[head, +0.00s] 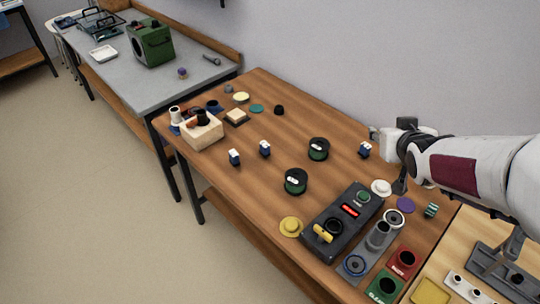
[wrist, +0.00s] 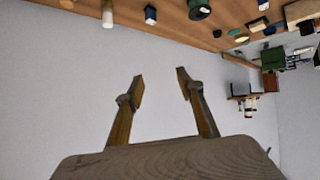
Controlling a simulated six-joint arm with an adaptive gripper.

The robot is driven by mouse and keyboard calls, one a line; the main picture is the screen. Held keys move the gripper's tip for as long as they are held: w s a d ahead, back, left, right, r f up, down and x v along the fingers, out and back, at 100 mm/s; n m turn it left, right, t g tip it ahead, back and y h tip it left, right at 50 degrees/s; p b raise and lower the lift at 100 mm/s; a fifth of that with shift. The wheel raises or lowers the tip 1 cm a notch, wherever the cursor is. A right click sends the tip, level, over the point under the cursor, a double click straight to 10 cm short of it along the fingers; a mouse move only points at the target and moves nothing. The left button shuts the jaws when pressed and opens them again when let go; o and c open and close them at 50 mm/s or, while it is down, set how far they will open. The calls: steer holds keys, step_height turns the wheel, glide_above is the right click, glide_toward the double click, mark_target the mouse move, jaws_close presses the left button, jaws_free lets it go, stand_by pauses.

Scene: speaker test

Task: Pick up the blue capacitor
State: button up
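Three small blue capacitors with white tops stand on the wooden table: one (head: 365,149) at the right near my gripper, and two (head: 265,149) (head: 235,157) left of the middle. One blue and white capacitor also shows at the top of the wrist view (wrist: 150,15); I cannot tell for sure which one. My gripper (head: 388,160) is at the table's right side, close to the right capacitor in the picture. In the wrist view my gripper (wrist: 160,80) is open, with only grey wall between its fingers.
Two dark green spools (head: 318,149) (head: 296,182) stand mid-table. A dark console (head: 345,218) with a red display and yellow lever is at the front right. A wooden box (head: 203,135) with parts stands at the left. Table surface around the capacitors is mostly free.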

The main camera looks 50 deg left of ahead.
steer(key=s+a+f+n+g+y, duration=0.15)
steer(key=a+f, duration=0.35)
steer(key=a, duration=0.6)
steer(key=n+g+y, duration=0.5)
steer(key=y, duration=0.1)
glide_toward(236, 157)
steer(key=shift+t, duration=0.25)
steer(key=x, duration=0.4)
steer(key=shift+s+a+r, duration=0.15)
steer(key=shift+r, duration=0.1)
steer(key=shift+x, duration=1.3)
steer(key=shift+a+f, duration=0.1)
steer(key=shift+f, duration=0.05)
steer(key=shift+x, duration=2.45)
steer(key=shift+f, duration=0.2)
